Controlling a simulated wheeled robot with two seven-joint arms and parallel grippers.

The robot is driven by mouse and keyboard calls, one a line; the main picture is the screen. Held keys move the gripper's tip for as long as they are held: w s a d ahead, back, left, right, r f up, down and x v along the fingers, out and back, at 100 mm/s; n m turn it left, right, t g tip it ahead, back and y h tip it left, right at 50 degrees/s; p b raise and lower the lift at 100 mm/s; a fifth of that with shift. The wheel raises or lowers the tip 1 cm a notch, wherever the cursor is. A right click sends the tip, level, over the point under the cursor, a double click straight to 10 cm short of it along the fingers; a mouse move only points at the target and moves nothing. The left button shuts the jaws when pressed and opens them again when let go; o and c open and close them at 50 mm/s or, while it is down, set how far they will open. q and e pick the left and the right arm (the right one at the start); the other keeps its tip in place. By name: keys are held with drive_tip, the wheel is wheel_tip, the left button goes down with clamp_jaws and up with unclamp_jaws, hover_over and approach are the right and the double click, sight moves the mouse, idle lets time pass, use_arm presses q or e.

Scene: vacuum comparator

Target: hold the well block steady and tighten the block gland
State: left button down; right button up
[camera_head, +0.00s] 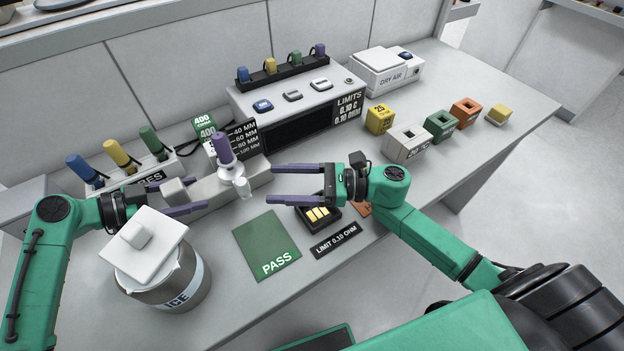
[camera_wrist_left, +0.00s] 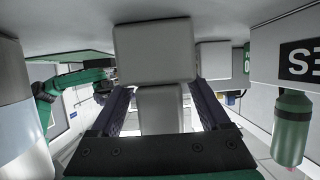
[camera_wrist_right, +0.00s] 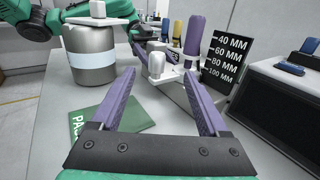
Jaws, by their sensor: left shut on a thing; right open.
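The pale grey well block (camera_head: 212,190) lies on the bench, a purple-handled probe (camera_head: 222,150) standing upright at its right part. A small white knob-like piece, which looks like the block gland (camera_head: 245,188), faces the right gripper; it also shows in the right wrist view (camera_wrist_right: 157,65). My left gripper (camera_head: 198,196) is shut on the narrow grey left end of the block, which sits between its fingers in the left wrist view (camera_wrist_left: 160,110). My right gripper (camera_head: 272,184) is open and empty, its fingertips just right of the gland, apart from it.
A lidded ice pot (camera_head: 178,283) stands close in front of my left gripper. A green PASS mat (camera_head: 267,246) and a dark tray (camera_head: 328,216) lie in front of and below the right gripper. A length sign (camera_head: 243,138) and the instrument (camera_head: 290,108) stand behind.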

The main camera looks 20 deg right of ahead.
drive_tip(key=v, duration=1.2)
drive_tip(key=shift+a, duration=0.1)
use_arm(q)
unclamp_jaws()
use_arm(e)
wheel_tip(320, 180, down, 3)
drive_tip(key=b, duration=0.2)
drive_tip(key=shift+r+b, duration=0.15)
drive_tip(key=shift+b, duration=0.15)
use_arm(q)
drive_tip(key=v, duration=1.4)
drive_tip(key=shift+a, duration=0.3)
